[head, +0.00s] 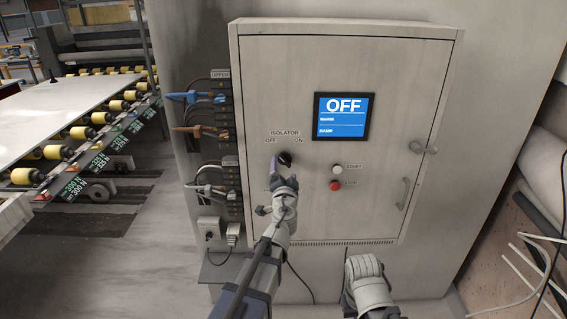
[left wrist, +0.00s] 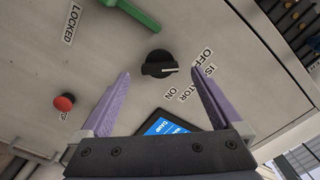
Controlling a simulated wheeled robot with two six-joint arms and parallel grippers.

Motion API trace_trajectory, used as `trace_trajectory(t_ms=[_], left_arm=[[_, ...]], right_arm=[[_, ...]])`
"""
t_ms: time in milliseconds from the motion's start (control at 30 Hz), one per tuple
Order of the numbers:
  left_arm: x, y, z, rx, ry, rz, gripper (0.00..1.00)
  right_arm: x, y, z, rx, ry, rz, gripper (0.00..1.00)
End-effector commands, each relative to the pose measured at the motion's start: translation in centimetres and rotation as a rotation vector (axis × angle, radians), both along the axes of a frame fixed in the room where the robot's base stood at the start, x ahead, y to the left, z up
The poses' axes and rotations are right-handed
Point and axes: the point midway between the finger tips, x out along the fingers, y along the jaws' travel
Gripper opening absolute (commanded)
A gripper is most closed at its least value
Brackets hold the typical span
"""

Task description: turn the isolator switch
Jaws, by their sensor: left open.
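The isolator switch is a black rotary knob (head: 285,158) on the cabinet door, under the ISOLATOR, OFF and ON labels. In the left wrist view the knob (left wrist: 155,62) shows a white pointer mark toward the labels; I cannot tell exactly which position it marks. My left gripper (head: 279,165) is open, with its purple fingers in front of the door by the knob. In the left wrist view the knob appears between the two fingertips of the gripper (left wrist: 161,74), with no visible contact. The screen (head: 341,117) reads OFF.
A red stop button (head: 335,186) and a white start button (head: 337,169) sit right of the knob. A green handle (left wrist: 132,12) is close by, beside a LOCKED label. Cable connectors (head: 190,97) stick out left of the cabinet (head: 390,75). Part of my right arm shows lower right.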

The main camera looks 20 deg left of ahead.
Motion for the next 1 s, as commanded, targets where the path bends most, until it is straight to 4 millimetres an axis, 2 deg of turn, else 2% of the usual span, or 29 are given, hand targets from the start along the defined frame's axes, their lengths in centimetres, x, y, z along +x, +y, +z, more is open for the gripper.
trace_trajectory(t_ms=[33, 100, 300, 600, 1000], left_arm=[[1.2, 0.3, 0.0, 0.000, 0.000, 0.001, 0.99], [2.3, 0.6, 0.0, 0.000, 0.000, 0.001, 0.99], [4.7, 1.3, 0.0, 0.000, 0.000, 0.001, 0.99], [4.9, 1.4, 0.0, 0.000, 0.001, 0.001, 0.99], [4.9, 1.4, 0.0, 0.000, 0.001, 0.001, 0.55]], right_arm=[[0.0, 0.0, 0.0, 0.000, 0.000, 0.000, 0.00], [0.0, 0.0, 0.0, 0.000, 0.000, 0.000, 0.00], [0.0, 0.0, 0.0, 0.000, 0.000, 0.000, 0.00], [0.0, 0.0, 0.0, 0.000, 0.000, 0.000, 0.00], [0.0, 0.0, 0.0, 0.000, 0.000, 0.000, 0.00]])
